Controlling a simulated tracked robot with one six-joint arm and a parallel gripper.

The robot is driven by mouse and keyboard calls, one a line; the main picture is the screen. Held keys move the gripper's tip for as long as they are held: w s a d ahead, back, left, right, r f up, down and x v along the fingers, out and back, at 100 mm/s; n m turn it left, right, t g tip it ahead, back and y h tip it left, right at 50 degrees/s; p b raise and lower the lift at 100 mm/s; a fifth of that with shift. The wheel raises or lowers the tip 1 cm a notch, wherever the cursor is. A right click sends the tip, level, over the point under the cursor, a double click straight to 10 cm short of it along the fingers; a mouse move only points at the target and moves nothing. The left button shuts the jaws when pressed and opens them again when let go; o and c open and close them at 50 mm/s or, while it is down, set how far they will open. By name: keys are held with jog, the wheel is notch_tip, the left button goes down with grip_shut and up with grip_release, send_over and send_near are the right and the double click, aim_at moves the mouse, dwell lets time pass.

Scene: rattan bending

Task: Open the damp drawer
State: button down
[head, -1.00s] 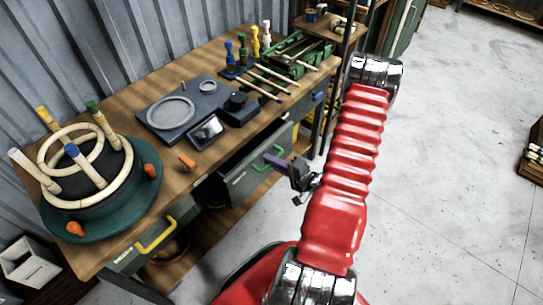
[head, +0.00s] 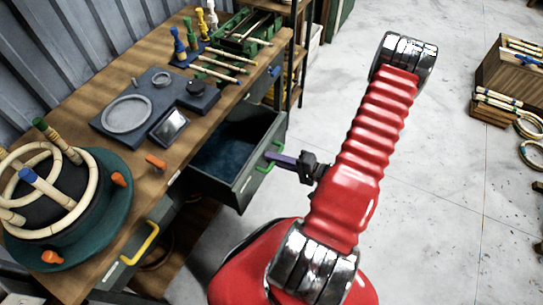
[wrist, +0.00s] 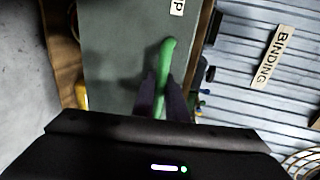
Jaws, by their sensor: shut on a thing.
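The damp drawer (head: 239,163) is a dark grey drawer under the workbench. It stands well out from the bench, and its dark, empty-looking inside shows from above. Its green handle (head: 266,166) is on the front face; the handle also shows in the wrist view (wrist: 167,62), against the grey-green drawer front (wrist: 122,50). My gripper (head: 272,157) is shut on the green handle, its purple fingers on both sides of it in the wrist view. A label at the top of the wrist view is cut off.
A drawer with a yellow handle (head: 140,243) is closed at the lower left. The workbench (head: 128,178) carries a scale (head: 128,113), a teal turntable with rattan rings (head: 105,220) and a green rack (head: 243,38). Open floor lies right; a wooden crate (head: 510,75) stands far right.

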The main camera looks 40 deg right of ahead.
jog(key=shift+s+f, duration=0.2)
jog(key=shift+s, duration=0.15)
jog(key=c, duration=2)
grip_release()
jog(key=shift+c, duration=0.2)
jog(key=shift+r, duration=0.1)
jog(key=shift+s+d, duration=0.1)
jog(key=shift+d, duration=0.05)
jog(key=v, duration=1.3)
jog(key=shift+s+d, duration=0.15)
jog(key=shift+s, duration=0.15)
